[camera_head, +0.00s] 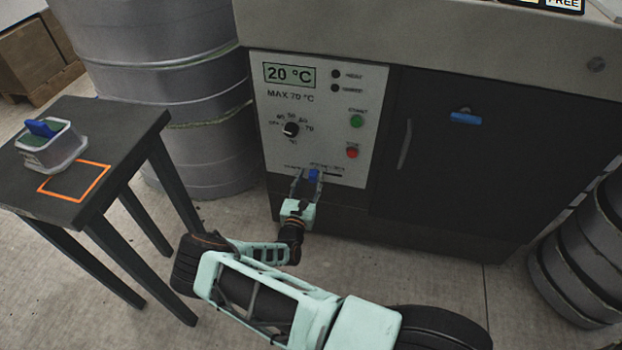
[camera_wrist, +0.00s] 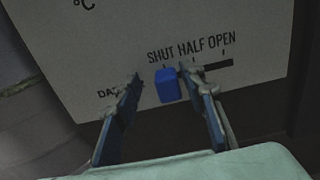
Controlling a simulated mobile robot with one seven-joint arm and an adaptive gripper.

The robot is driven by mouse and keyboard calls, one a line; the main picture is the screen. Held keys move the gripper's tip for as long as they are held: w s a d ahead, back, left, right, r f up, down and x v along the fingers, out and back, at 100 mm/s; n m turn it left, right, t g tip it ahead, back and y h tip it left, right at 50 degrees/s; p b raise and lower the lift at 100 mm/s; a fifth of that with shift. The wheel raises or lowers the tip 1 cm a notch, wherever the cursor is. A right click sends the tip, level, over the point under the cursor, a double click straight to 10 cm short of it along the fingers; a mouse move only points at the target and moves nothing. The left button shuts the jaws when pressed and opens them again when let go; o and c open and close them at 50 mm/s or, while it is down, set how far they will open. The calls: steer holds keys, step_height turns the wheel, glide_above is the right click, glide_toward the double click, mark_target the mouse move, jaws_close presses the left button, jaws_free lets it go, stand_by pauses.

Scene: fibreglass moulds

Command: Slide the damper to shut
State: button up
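The damper knob, a blue block, sits at the left end of a dark slot on the control panel, below the word SHUT. It shows in the wrist view (camera_wrist: 168,85) and in the head view (camera_head: 313,175). The slot (camera_wrist: 217,69) runs right from it under the words HALF and OPEN. My gripper (camera_head: 306,180) is at the lower panel; in the wrist view my gripper (camera_wrist: 168,92) has its fingers apart, one on each side of the knob. A gap shows left of the knob; the right finger is close to it, and contact is unclear.
The control panel (camera_head: 345,104) has a 20 °C display, a dial (camera_head: 291,129), a green button (camera_head: 357,121) and a red button (camera_head: 353,152). A dark table (camera_head: 100,125) holding a tub (camera_head: 52,150) stands left. Metal drums stand on both sides.

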steer(key=v, duration=1.2)
stand_by(0.3)
